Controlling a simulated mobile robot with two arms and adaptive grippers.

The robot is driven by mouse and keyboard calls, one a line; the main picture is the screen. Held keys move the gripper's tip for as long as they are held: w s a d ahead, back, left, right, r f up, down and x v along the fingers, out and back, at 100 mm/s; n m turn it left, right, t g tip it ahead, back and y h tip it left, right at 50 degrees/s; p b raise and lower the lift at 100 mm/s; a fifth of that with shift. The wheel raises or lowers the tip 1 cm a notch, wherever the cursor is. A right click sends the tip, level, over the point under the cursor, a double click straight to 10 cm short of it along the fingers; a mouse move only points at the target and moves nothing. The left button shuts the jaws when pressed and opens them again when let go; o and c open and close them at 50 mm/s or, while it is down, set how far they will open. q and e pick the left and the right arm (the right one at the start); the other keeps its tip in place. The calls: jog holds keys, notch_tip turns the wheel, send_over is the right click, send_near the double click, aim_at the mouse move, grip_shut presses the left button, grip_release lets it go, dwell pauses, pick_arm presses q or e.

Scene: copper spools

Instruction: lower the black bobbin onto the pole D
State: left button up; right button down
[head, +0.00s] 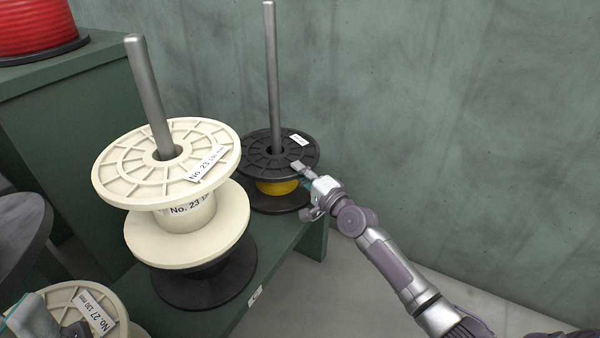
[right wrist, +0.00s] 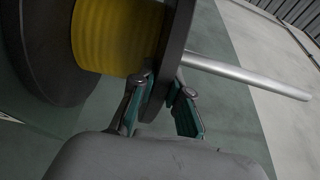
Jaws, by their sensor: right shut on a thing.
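The black bobbin (head: 262,160), with yellow winding between its two flanges, is around the rear steel pole (head: 272,75), which rises through its hub. I take this pole as pole D, though no letter is readable. My right gripper (head: 304,170) is shut on the right edge of the upper flange. In the right wrist view its fingers (right wrist: 165,87) lie on both sides of the black flange, and the yellow winding (right wrist: 118,38) shows beside it. Whether the lower flange touches the shelf is unclear. Part of my left gripper (head: 32,318) shows at the lower left; its fingertips are unclear.
A front pole (head: 149,95) carries a cream spool (head: 125,185) above a black flange, close to the left of the bobbin. Another cream spool (head: 78,296) is at lower left. A red spool (head: 38,28) stands on the green cabinet (head: 70,90). Right of the green shelf (head: 312,235) is open floor.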

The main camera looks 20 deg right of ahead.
jog(key=c, duration=1.2)
grip_release()
jog(key=shift+r, duration=0.35)
jog(key=shift+o, duration=0.7)
jog(key=shift+f, duration=0.45)
jog(key=v, duration=0.8)
jog(key=shift+r, duration=0.3)
